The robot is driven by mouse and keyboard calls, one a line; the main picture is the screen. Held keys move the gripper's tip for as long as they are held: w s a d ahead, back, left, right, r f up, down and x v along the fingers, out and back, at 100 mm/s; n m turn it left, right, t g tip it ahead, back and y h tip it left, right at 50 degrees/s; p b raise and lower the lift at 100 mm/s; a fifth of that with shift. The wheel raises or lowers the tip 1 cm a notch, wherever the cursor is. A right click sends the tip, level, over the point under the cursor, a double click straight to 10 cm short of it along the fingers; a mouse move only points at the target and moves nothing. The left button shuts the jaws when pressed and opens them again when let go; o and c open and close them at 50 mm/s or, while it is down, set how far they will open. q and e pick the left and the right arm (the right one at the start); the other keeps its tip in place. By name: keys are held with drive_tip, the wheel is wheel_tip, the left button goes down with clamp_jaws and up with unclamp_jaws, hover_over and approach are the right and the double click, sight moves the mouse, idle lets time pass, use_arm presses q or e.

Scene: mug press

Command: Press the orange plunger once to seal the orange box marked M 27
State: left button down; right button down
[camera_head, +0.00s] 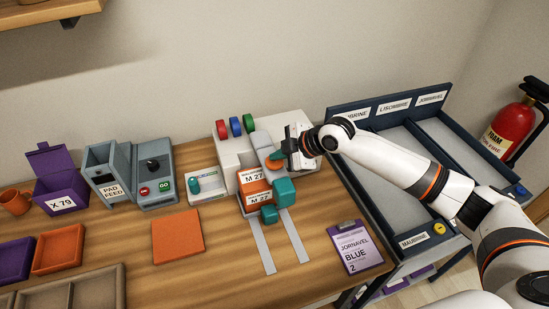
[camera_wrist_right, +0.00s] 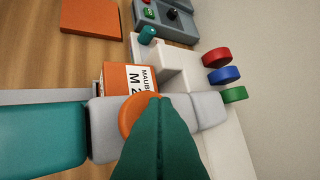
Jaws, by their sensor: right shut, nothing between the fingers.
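The orange plunger (camera_head: 273,164) is on the pale grey press (camera_head: 235,152); its round orange head (camera_wrist_right: 130,112) shows partly behind my fingers in the right wrist view. The orange box (camera_head: 256,187) sits in the press at the plunger's left, with white M 27 labels facing front; part of it shows in the wrist view (camera_wrist_right: 112,72). My right gripper (camera_head: 279,156) is shut and empty, its dark teal fingertips (camera_wrist_right: 157,100) at the plunger head. They overlap the head in view; I cannot tell whether they touch it. My left gripper is not in view.
Red, green and blue knobs (camera_head: 235,127) line the press's back. Teal blocks (camera_head: 285,191) and two grey rails are at its front. A pad feed unit (camera_head: 103,163), an orange pad (camera_head: 177,236) and a clipboard (camera_head: 357,248) stand around. The wood between pad and rails is clear.

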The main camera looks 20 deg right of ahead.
drive_tip(key=shift+s+f+b, duration=0.35)
drive_tip(key=shift+f, duration=0.55)
idle(0.5)
drive_tip(key=shift+w+r+p, duration=0.3)
drive_tip(key=shift+r+p, duration=0.55)
drive_tip(key=shift+r, duration=0.05)
drive_tip(key=shift+r+p, duration=0.3)
drive_tip(key=shift+r, duration=0.35)
drive_tip(key=shift+w+r, duration=0.1)
drive_tip(key=shift+r, duration=0.1)
wheel_tip(320, 180, up, 5)
drive_tip(key=p, duration=0.4)
drive_tip(key=shift+f+p, duration=0.1)
drive_tip(key=shift+p, duration=0.2)
drive_tip(key=shift+f, duration=0.1)
